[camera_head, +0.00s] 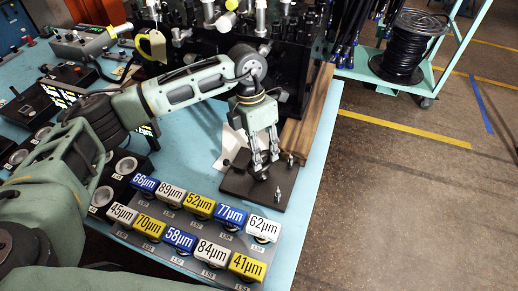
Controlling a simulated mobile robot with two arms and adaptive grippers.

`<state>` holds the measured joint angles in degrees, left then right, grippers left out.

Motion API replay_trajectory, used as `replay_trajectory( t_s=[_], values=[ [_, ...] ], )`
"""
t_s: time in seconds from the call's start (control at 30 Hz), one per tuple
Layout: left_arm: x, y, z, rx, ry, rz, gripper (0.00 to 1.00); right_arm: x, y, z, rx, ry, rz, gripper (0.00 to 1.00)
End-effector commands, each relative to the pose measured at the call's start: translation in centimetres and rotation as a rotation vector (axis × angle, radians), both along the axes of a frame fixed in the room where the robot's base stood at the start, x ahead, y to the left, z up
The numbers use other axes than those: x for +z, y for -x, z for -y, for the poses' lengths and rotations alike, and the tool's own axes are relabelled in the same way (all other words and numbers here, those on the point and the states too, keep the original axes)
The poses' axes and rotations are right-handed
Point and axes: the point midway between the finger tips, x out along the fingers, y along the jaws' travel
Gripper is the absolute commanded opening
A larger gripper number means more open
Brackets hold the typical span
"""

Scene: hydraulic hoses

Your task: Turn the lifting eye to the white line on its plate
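My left gripper (265,163) points down over a dark plate (236,184) near the right side of the blue table. Its two metal fingers stand apart, and I see no clear contact with anything between them. A small dark round part, likely the lifting eye (261,176), sits on the plate at the fingertips. The fingers partly cover it, so its angle cannot be read. My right gripper is not in view.
Labelled blocks in white, yellow and blue stand on a grey rack (212,243) in front of the plate. A wooden beam (309,118) and black hydraulic block (210,45) lie behind. A green cart (437,75) holds a black hose reel (408,47) at the right.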

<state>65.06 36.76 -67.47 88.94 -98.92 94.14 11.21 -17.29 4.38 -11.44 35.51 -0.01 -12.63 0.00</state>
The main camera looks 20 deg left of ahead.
Motion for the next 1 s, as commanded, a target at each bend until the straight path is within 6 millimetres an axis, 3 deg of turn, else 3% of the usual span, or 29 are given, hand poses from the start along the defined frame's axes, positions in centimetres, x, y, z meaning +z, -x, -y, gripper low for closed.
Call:
replay_trajectory(
  t_s=[0.37,0.7,1.0],
  values=[
    [0.1,0.0,0.0,0.000,0.001,0.001,0.00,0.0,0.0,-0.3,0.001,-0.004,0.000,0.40],
    [0.0,0.0,0.0,0.025,0.001,0.002,0.00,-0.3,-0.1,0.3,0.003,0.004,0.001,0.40],
    [-0.2,0.1,0.0,0.191,0.002,0.003,0.00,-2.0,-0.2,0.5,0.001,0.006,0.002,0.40]
  ],
)
